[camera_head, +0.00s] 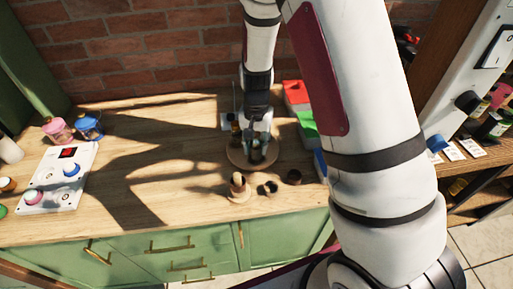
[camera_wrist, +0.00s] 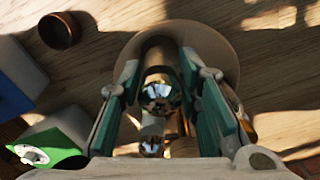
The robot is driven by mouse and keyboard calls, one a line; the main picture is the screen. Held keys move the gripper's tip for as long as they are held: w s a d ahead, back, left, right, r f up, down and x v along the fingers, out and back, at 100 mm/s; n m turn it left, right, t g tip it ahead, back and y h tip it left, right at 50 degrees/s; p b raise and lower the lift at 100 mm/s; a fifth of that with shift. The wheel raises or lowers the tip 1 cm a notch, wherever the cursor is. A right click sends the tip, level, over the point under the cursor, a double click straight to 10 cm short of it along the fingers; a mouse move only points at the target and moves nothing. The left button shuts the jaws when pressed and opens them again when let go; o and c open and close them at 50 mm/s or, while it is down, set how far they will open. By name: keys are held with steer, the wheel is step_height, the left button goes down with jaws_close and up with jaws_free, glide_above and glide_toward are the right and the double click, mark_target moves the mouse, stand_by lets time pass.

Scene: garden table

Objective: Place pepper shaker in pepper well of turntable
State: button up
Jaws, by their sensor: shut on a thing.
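My gripper (camera_head: 257,141) points down over the round wooden turntable (camera_head: 236,161). It is shut on an upright shaker with a shiny rounded metal top (camera_wrist: 160,90), which I take to be the pepper shaker. In the wrist view the fingers of my gripper (camera_wrist: 160,84) stand on both sides of it, and the turntable's rim (camera_wrist: 225,45) shows behind. A second shiny top (camera_wrist: 151,146) shows close to the held shaker. The wells are hidden, and I cannot tell whether the shaker's base touches the turntable.
A small dark wooden cup (camera_head: 294,177), a small dark item (camera_head: 270,187) and a wooden holder (camera_head: 238,187) stand in front of the turntable. Red, green and blue boxes (camera_head: 305,125) are close on the right. A white panel with knobs (camera_head: 60,180) lies left. The middle-left tabletop is clear.

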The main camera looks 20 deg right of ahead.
steer(key=shift+f, duration=0.8)
steer(key=o, duration=1.2)
steer(key=shift+f, duration=0.15)
